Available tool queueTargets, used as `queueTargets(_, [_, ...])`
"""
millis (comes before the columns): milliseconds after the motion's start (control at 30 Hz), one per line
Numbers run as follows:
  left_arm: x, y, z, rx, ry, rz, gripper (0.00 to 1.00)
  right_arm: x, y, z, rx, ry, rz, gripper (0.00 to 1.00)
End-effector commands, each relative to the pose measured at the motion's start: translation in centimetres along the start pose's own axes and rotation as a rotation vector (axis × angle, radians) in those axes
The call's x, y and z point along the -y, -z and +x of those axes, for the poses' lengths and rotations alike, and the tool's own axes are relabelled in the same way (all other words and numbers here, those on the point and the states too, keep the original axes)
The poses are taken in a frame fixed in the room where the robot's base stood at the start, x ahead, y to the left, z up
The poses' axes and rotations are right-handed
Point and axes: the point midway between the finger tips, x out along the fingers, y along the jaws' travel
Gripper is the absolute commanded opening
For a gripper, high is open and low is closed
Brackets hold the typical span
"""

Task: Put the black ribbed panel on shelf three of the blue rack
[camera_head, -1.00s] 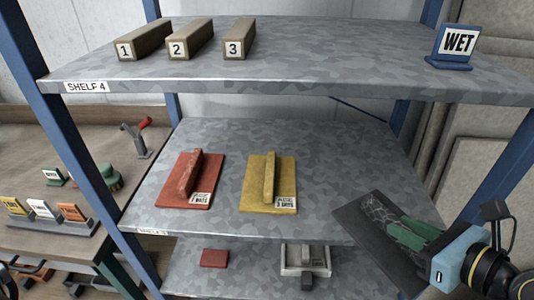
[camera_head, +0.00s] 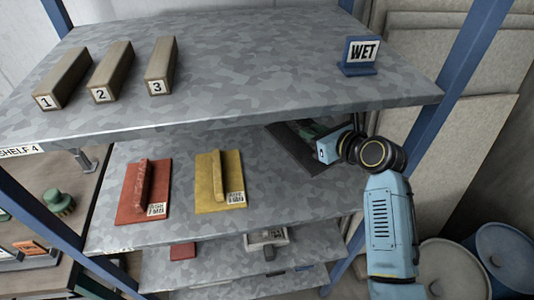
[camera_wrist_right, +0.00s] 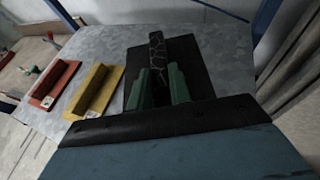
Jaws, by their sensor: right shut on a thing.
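The black ribbed panel (camera_head: 296,150) is over the right part of the shelf (camera_head: 184,222) below the one labelled SHELF 4. My right gripper (camera_head: 318,138) is shut on the panel's raised rib, and its green fingers (camera_wrist_right: 163,85) sit on both sides of that rib in the right wrist view. The panel (camera_wrist_right: 137,94) lies low over the shelf there; I cannot tell whether it touches. The top shelf hides part of the panel and fingers in the head view. My left gripper is not in view.
A red panel (camera_head: 132,204) and a yellow panel (camera_head: 207,190) lie on the same shelf to the left. The upper shelf holds three numbered blocks (camera_head: 112,72) and a WET sign (camera_head: 360,56).

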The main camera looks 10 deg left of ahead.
Motion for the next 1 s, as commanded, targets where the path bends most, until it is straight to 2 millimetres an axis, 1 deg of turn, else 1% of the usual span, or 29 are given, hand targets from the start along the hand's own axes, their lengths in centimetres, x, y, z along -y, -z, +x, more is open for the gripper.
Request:
queueTargets(67, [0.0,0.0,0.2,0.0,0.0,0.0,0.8,0.0,0.4,0.2,0.004,0.0,-0.001,0.0])
queueTargets(200, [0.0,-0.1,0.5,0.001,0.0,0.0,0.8,0.0,2.8,1.1,0.001,0.0,-0.001,0.0])
queueTargets(367, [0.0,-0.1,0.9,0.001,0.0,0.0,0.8,0.0,4.9,2.0,0.003,0.001,-0.001,0.0])
queueTargets(567, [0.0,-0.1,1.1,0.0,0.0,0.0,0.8,0.0,6.0,2.5,0.006,0.001,-0.002,0.0])
queueTargets(800, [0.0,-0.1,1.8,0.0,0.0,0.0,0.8,0.1,8.8,3.6,0.004,0.001,-0.001,0.0])
queueTargets(867, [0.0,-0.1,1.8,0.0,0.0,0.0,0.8,0.1,9.1,3.8,0.005,0.001,-0.001,0.0])
queueTargets(1000, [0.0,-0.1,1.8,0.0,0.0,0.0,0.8,0.1,8.9,3.8,0.007,0.001,-0.001,0.0])
